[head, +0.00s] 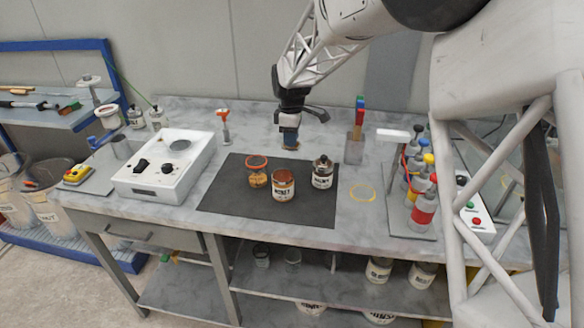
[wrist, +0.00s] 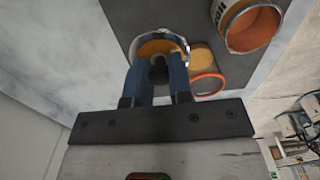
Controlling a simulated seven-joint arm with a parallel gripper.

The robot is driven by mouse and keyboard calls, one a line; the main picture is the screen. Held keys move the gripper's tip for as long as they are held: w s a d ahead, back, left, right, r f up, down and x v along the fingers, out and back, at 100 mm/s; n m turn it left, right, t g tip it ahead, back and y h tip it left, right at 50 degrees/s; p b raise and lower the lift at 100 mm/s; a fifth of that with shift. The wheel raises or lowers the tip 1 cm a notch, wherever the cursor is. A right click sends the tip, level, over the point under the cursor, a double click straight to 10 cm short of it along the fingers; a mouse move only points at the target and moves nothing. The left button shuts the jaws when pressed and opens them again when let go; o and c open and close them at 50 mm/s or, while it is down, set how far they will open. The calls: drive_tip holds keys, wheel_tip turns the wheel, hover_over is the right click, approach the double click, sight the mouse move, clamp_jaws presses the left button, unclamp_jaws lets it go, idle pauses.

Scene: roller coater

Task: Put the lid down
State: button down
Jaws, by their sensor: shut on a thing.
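My gripper (head: 290,143) is above the grey bench, behind the dark mat (head: 233,200). In the wrist view its two blue fingers (wrist: 159,82) are shut on the dark knob of the lid (wrist: 158,50), which has an orange-tan face and a metallic rim. In the head view the fingers largely hide the lid. A ring outline (head: 362,193), yellow and empty, lies on the bench right of the mat. An open can (head: 283,188) with a label stands on the mat; an open can with orange inside also shows in the wrist view (wrist: 252,27).
An orange-rimmed jar (head: 257,174) and a dark-knobbed, lidded jar (head: 322,175) flank the open can. A white control box (head: 165,165) stands left. A rack of colourful bottles (head: 421,205) stands right. A block with coloured handles (head: 355,145) stands behind the ring.

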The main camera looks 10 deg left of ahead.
drive_tip(key=shift+w+a+f, duration=0.15)
drive_tip(key=shift+w+f, duration=0.1)
drive_tip(key=shift+w, duration=0.65)
drive_tip(key=shift+w+a+f, duration=0.1)
drive_tip(key=shift+w+f, duration=0.15)
drive_tip(key=shift+w, duration=0.6)
hover_over(291, 168)
drive_tip(key=shift+f, duration=2.5)
drive_tip(key=shift+f, duration=2.5)
drive_tip(key=shift+f, duration=0.15)
drive_tip(key=c, duration=1)
unclamp_jaws()
